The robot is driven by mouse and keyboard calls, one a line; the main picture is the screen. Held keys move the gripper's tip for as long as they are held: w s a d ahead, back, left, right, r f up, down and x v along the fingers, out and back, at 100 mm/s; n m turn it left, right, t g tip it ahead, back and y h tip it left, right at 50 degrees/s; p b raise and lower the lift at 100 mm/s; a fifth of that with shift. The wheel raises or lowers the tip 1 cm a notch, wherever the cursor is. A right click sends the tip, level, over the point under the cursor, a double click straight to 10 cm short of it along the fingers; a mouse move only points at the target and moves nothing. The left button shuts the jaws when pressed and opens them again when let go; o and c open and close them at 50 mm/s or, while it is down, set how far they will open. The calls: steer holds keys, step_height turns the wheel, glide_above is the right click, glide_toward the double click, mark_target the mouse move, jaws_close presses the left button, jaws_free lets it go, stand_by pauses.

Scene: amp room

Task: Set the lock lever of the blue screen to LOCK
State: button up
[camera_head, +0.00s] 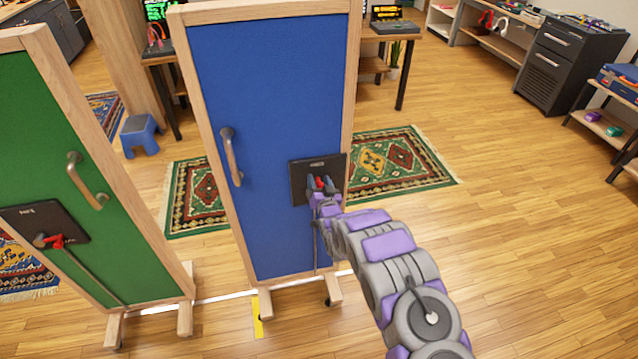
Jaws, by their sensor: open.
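The blue screen (265,90) stands upright in a wooden frame in the middle of the view. A black plate (300,168) is mounted low on its right side. The red lock lever (319,184) shows on this plate, between the fingers of my gripper (321,185). My gripper is open, with one finger on each side of the lever; I cannot tell whether they touch it. My arm reaches in from the lower right and hides the lower part of the plate. The plate's marking is too small to read.
A green screen (75,140) with its own red lever (54,241) stands at the left. Both screens have handles and wooden feet. A patterned rug (400,160) lies behind the blue screen. A blue stool (141,134) stands at the back left. The floor at right is clear.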

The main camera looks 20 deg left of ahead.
steer(key=shift+c, duration=0.5)
jaws_close()
